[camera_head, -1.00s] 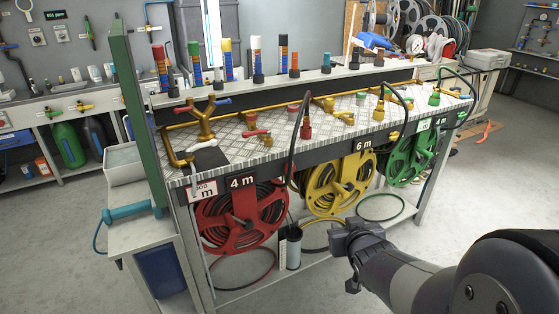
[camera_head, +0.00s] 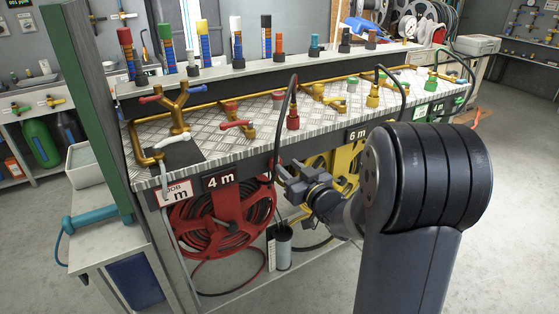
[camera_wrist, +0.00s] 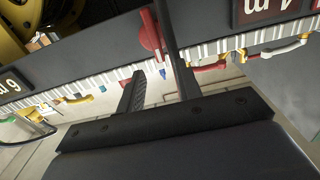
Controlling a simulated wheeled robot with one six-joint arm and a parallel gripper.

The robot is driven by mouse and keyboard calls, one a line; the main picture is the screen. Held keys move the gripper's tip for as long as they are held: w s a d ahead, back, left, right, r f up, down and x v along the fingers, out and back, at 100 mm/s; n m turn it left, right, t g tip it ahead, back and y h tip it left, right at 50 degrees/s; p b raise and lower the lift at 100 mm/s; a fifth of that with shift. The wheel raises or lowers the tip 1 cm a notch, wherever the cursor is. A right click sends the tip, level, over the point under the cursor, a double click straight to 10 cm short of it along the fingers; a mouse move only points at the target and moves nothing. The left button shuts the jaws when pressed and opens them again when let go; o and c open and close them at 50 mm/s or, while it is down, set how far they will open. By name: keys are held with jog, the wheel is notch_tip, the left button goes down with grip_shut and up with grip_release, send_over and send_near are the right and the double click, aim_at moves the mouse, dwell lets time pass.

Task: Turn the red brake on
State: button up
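The red hose reel (camera_head: 222,222) hangs under the bench below the 4 m sign (camera_head: 222,180). In the wrist view, which shows the bench upside down, a red lever (camera_wrist: 150,34) stands on the dark front panel between the 4 m and 6 m signs. It appears to be the red brake. My gripper (camera_head: 285,180) is at the bench front, right of the 4 m sign, and hides the lever in the head view. In the wrist view my gripper (camera_wrist: 158,85) has its two fingers apart, with the lever just beyond the gap. I cannot tell whether they touch.
A black hose runs from the red connector (camera_head: 293,118) down over the bench edge close to my gripper. The yellow reel (camera_head: 345,165) is to the right, partly behind my arm. A grey canister (camera_head: 283,248) hangs below my gripper. Brass valves line the bench top.

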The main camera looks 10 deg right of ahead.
aim_at(278, 158)
jog(key=x, duration=0.5)
jog(key=shift+w+a, duration=0.1)
jog(key=shift+w, duration=0.05)
jog(key=shift+c, duration=0.5)
grip_shut()
